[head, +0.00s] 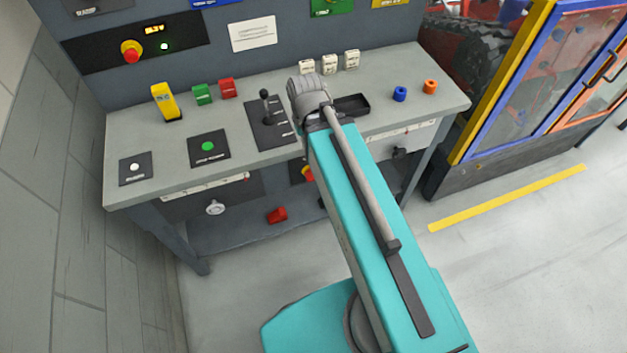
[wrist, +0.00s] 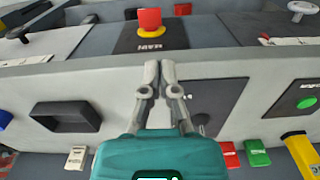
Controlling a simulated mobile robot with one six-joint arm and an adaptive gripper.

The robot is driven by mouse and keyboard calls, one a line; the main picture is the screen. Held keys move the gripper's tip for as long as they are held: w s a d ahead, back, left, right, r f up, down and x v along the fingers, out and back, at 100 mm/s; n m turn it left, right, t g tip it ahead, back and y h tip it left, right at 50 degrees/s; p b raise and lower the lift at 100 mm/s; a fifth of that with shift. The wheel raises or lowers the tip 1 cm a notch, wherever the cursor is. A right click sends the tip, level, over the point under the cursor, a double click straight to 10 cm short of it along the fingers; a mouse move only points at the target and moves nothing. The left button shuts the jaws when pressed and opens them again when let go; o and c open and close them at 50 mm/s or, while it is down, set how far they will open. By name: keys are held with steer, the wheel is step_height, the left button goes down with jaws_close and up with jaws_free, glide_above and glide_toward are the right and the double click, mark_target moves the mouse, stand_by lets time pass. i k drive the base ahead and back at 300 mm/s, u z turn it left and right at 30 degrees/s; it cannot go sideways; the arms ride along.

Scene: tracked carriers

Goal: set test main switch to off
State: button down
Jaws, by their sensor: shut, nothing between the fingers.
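The main switch (wrist: 150,22) shows at the top of the wrist view as a red knob on a yellow collar. It sits on a dark plate labelled MAIN (wrist: 152,46), on the front of the bench. In the head view the switch (head: 307,173) is mostly hidden behind my arm, with a bit of red and yellow showing. I cannot tell its setting. My gripper (wrist: 160,66) is shut and empty in the wrist view. Its fingertips appear below the MAIN plate in the picture, apart from the knob. The gripper is hidden in the head view.
The bench top (head: 230,125) bears a joystick panel (head: 270,125), a black tray (head: 352,105), a green-button panel (head: 209,149) and several coloured blocks. A handwheel (head: 215,207) is on the bench front. A red object (head: 277,215) lies below. Open floor is at right.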

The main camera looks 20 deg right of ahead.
mark_target(308, 174)
steer(key=z, duration=1.3)
steer(key=k, duration=1.05)
steer(key=u, duration=1.25)
